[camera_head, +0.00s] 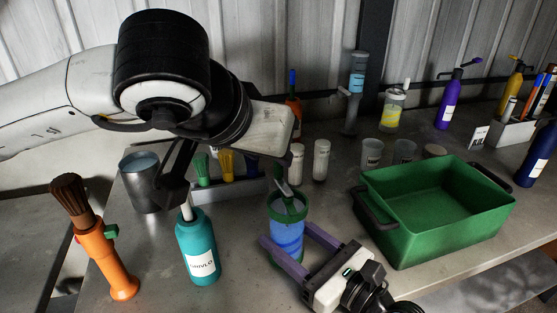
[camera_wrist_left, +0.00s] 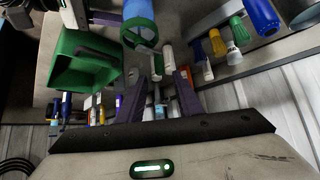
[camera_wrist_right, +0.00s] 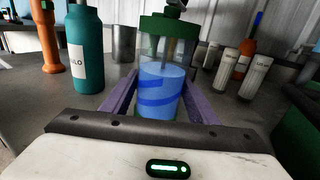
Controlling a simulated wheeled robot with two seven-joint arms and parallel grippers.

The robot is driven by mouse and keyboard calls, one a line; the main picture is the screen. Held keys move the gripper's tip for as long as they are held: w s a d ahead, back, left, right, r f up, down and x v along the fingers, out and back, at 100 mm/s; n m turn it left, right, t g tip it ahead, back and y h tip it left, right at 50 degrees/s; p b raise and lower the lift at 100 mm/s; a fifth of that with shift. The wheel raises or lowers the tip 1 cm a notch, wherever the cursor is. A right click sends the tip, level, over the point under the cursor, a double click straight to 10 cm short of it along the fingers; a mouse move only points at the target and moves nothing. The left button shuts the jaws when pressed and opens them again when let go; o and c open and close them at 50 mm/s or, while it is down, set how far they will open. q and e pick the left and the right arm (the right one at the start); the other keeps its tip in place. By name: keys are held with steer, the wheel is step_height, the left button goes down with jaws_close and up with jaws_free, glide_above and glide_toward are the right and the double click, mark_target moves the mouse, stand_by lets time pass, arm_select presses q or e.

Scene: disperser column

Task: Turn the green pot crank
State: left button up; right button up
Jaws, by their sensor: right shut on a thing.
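The pot (camera_head: 287,240) is a clear cylinder with blue inside and a green lid, upright on the table. Its crank (camera_head: 283,182) rises from the lid; it also shows in the left wrist view (camera_wrist_left: 148,48). My right gripper (camera_head: 286,232) has its purple fingers shut on the pot's sides; the right wrist view shows the pot (camera_wrist_right: 162,88) between them. My left gripper (camera_wrist_left: 160,72) is above the pot, its fingers apart on either side of the crank's end. In the head view the left fingers are mostly hidden behind its own body.
A teal bottle (camera_head: 196,248) and an orange brush (camera_head: 104,262) stand left of the pot. A green bin (camera_head: 440,235) stands to the right. White shakers (camera_head: 321,160) and a grey holder with coloured tools (camera_head: 228,190) stand behind. A metal cup (camera_head: 146,185) is farther left.

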arm_select(q)
steer(key=x, duration=0.6)
steer(key=shift+w+d+f, duration=0.1)
steer(key=shift+w+f, duration=0.1)
jaws_close()
